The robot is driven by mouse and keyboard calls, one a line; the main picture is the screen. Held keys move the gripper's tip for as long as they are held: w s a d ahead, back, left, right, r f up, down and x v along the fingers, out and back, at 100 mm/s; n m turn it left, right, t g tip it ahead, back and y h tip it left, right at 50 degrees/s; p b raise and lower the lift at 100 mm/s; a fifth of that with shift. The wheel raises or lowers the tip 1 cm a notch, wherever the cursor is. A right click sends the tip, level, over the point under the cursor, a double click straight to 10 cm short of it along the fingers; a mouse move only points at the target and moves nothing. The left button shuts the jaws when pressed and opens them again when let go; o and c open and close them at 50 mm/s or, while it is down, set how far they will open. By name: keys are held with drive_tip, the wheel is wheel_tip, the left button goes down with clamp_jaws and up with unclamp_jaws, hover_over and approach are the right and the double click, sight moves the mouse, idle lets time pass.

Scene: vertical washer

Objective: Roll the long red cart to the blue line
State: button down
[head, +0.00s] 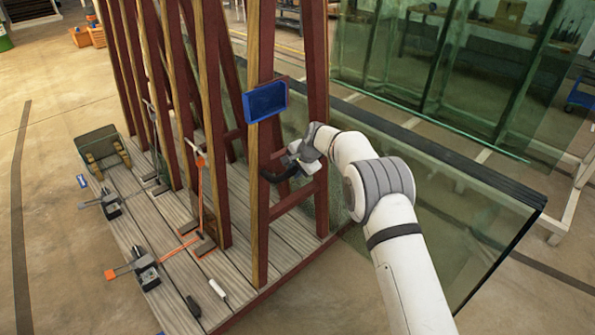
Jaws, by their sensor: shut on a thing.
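The long red cart (270,305) has a grey plank deck and a row of upright red frames with yellow wooden edges. It fills the left and middle of the head view and stands on the concrete floor. My gripper (285,174) reaches from the right to the cart's nearest frame, beside a red crosspiece. It is shut on a part of the cart there; the fingers are dark and small, so the exact contact is unclear. I see no blue line on the floor in this view.
Large green glass sheets (480,225) stand close behind and right of the cart. Clamps (145,268) and small tools lie on the deck. A blue tray-like panel (265,101) is on the near frame. Open floor with a dark stripe (19,200) lies at left.

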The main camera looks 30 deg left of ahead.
drive_tip(key=shift+w+a+r, duration=0.2)
drive_tip(key=shift+a, duration=0.2)
drive_tip(key=shift+w+f, duration=0.1)
drive_tip(key=shift+f, duration=0.1)
drive_tip(key=shift+d+f, duration=0.15)
